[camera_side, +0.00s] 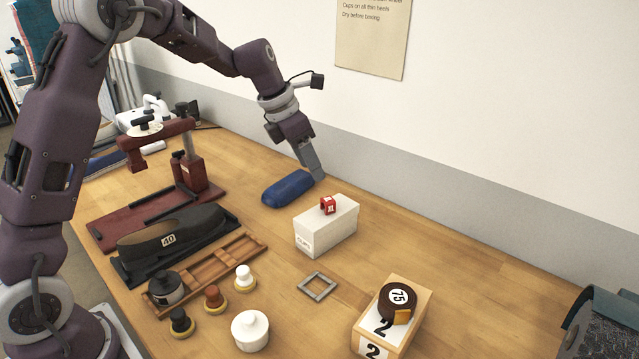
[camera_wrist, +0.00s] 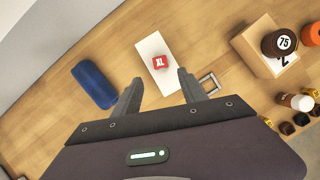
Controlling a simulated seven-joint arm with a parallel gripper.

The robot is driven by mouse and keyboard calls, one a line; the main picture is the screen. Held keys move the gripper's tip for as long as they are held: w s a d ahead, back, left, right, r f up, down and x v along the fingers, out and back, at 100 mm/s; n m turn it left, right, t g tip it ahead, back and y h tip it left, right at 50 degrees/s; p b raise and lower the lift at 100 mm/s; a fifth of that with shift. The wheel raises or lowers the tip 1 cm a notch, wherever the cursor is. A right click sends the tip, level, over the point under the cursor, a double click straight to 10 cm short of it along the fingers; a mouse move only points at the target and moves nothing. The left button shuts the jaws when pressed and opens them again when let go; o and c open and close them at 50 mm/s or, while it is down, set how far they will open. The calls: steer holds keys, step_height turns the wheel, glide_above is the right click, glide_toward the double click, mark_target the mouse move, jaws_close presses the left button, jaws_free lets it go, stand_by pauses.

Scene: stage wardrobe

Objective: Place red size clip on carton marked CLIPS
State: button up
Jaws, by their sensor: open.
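The red size clip (camera_side: 328,205), marked XL, sits on top of the white carton (camera_side: 326,232), whose front label is small but seems to read CLIPS. In the wrist view the clip (camera_wrist: 160,62) lies near the middle of the carton's top (camera_wrist: 150,45). My gripper (camera_side: 318,176) is behind the carton, beside the blue case-like object, and apart from the clip. In the wrist view my gripper's two fingers (camera_wrist: 158,82) are spread with nothing between them.
A blue rounded object (camera_side: 288,188) lies left of the carton. A grey square frame (camera_side: 317,286) lies in front. A wooden box (camera_side: 395,318) bears a brown roll marked 75 (camera_side: 397,302). A black shoe form marked 40 (camera_side: 170,238) and several small pots stand left.

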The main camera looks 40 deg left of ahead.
steer(key=s+d+r+m, duration=0.3)
steer(key=s+r+m, duration=0.2)
steer(key=s+m, duration=0.45)
steer(key=s+d+r+m, duration=0.3)
steer(key=s+r+m, duration=0.4)
steer(key=s, duration=0.4)
steer(key=s+f+m+y, duration=0.1)
steer(key=s+f+m, duration=0.1)
steer(key=s+m, duration=0.5)
steer(key=s+f+m+t, duration=0.1)
steer(key=s+f+m, duration=0.2)
steer(key=s+m, duration=0.4)
steer(key=shift+s+d+m+y, duration=0.15)
steer(key=shift+s+m+y, duration=0.25)
steer(key=shift+m, duration=0.05)
